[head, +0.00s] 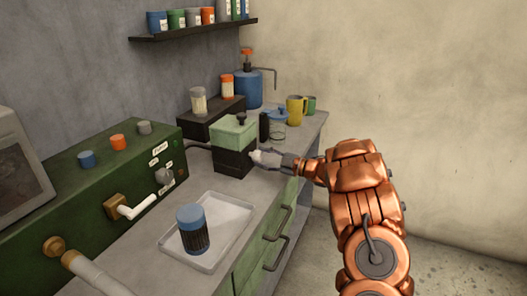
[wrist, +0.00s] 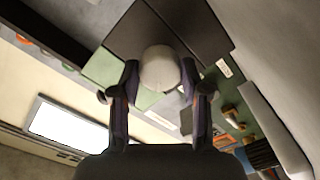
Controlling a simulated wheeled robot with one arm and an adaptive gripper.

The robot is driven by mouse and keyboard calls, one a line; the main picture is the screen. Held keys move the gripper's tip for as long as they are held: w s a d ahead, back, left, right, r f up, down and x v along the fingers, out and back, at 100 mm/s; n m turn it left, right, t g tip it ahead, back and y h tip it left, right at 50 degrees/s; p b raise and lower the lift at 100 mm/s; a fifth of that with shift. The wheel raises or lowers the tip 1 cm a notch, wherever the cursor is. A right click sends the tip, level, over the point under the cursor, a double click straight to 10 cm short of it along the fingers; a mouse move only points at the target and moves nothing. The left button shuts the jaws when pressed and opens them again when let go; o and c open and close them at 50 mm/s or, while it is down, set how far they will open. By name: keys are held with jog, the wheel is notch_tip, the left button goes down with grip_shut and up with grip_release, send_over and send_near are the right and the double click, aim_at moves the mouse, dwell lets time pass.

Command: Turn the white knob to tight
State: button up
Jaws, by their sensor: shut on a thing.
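The white knob (head: 256,155) sits on the front of a small black-based box (head: 235,163) with a pale green top. In the wrist view the knob (wrist: 160,68) is a round pale cap between the two fingers. My gripper (head: 264,158) reaches in from the right and is shut on the knob, one finger on each side. In the wrist view the fingers of my gripper (wrist: 160,75) flank it closely. No mark on the knob's face shows how far it is turned, and I cannot read any tight marking.
A green machine (head: 100,190) with levers and small knobs stands at the left. A tray (head: 222,215) holding a blue-lidded jar (head: 192,230) lies in front of the box. Behind are a blue canister (head: 249,90) and a yellow mug (head: 296,109). Drawer handles (head: 276,254) jut from the counter.

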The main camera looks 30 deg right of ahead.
jog(key=m+p, duration=0.4)
jog(key=m, duration=0.1)
jog(key=shift+a+r+p, duration=0.1)
jog(key=shift+r+p, duration=0.05)
jog(key=shift+p, duration=0.2)
jog(key=shift+f+m+p, duration=0.2)
jog(key=shift+m+p, duration=0.8)
jog(key=shift+m, duration=0.5)
jog(key=shift+f, duration=0.1)
jog(key=o, duration=1.1)
jog(key=shift+o, duration=0.2)
jog(key=v, duration=1.2)
jog(key=shift+w, duration=0.1)
